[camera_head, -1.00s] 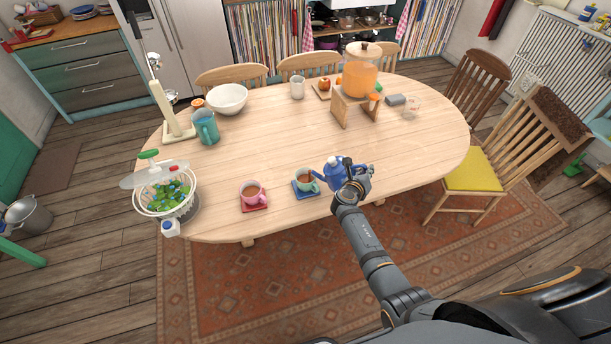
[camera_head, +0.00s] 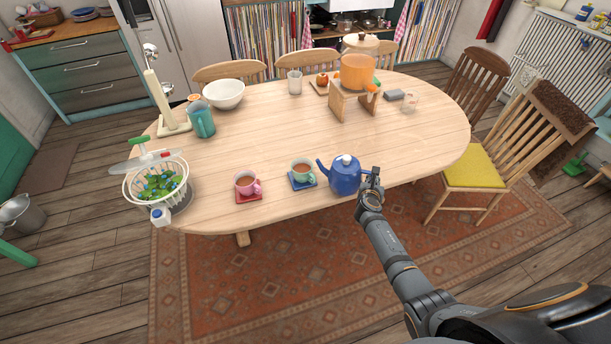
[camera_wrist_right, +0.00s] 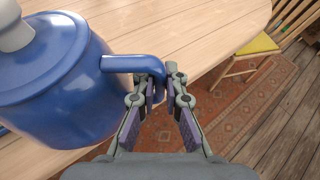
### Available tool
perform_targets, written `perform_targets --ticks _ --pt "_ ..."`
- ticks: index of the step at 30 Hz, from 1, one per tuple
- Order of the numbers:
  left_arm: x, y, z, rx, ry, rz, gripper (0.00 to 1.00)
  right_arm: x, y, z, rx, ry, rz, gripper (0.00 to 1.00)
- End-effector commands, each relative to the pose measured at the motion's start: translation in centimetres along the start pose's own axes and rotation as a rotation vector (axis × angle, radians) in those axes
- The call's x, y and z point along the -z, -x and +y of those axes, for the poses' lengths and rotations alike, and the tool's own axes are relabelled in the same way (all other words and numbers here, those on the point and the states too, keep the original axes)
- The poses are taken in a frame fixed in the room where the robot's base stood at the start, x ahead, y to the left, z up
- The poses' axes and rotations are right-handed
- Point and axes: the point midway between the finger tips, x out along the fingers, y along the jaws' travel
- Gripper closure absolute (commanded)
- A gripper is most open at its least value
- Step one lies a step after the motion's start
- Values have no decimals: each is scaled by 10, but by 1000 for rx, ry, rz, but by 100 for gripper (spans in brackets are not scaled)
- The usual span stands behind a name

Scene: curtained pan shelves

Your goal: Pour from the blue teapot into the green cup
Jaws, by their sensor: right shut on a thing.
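The blue teapot (camera_head: 345,176) with a white lid knob is upright near the table's front edge, its spout towards the green cup. I cannot tell whether its base touches the table. The green cup (camera_head: 302,181) holds brown liquid and stands on a blue coaster (camera_head: 313,184), left of the teapot and apart from it. My right gripper (camera_head: 370,179) is at the teapot's right side. In the right wrist view my right gripper (camera_wrist_right: 160,78) is shut on the handle of the blue teapot (camera_wrist_right: 60,85). My left gripper is not in view.
A pink cup (camera_head: 246,190) of brown liquid stands on a red coaster (camera_head: 249,198) to the left. A basket (camera_head: 140,195) is at the table's left end. The table's middle (camera_head: 270,130) is clear.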

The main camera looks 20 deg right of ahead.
Motion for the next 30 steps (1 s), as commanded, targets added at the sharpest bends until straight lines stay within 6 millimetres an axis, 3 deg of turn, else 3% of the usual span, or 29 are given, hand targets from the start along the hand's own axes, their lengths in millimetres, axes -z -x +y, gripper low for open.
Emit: perform_targets --ticks 2,15,26,30 --pt "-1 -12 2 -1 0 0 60 6 -7 2 -21 -48 -5 100" --pt "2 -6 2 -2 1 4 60 1 -5 2 -23 -52 -4 100" --pt "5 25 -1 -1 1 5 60 -26 6 1 -23 -52 -3 100" --pt "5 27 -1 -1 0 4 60 -27 7 1 -23 -51 -3 100"
